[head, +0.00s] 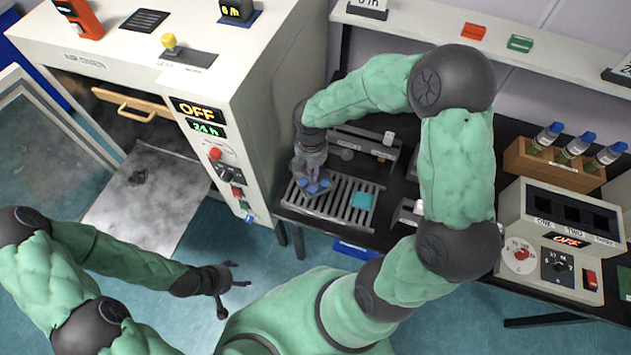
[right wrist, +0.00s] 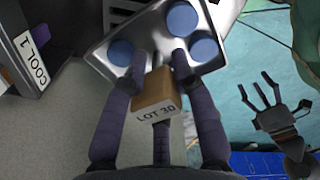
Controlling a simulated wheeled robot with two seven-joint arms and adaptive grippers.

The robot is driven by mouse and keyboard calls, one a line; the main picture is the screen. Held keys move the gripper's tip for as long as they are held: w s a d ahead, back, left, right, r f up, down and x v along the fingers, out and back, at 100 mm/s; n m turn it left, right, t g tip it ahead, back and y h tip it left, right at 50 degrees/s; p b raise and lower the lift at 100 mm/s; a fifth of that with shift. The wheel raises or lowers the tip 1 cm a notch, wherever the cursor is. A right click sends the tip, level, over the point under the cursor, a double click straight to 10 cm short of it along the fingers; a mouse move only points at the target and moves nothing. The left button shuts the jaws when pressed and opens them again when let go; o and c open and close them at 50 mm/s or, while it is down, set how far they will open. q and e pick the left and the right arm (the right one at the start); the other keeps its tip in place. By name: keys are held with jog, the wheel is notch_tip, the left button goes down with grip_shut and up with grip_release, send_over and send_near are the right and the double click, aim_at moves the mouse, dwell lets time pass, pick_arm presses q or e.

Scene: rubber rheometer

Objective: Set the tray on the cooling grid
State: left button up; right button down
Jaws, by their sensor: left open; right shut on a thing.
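The metal tray carries several blue discs; its surface shows in the right wrist view (right wrist: 152,42), tilted in the picture. Its wooden handle block (right wrist: 158,92) reads "LOT 30". My right gripper (right wrist: 160,75) has its fingers closed around this block; in the head view the gripper (head: 311,168) is over the left part of the cooling grid (head: 345,212). There the tray is mostly hidden by the gripper, and I cannot tell whether it touches the grid. My left gripper (head: 232,278) is open and empty, low at the left, away from the grid.
A "COOL 1" label (right wrist: 30,55) is beside the tray. A cure device (head: 550,245) and bottle rack (head: 550,165) stand right.

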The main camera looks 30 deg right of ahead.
jog(key=shift+w+f+b, duration=0.1)
jog(key=shift+f+b, duration=0.7)
jog(key=shift+f, duration=2.25)
jog(key=shift+f, duration=0.2)
jog(key=c, duration=1)
grip_release()
jog(key=shift+r, duration=0.1)
notch_tip(320, 180, up, 12)
jog(key=p, duration=0.3)
jog(key=shift+r, duration=0.15)
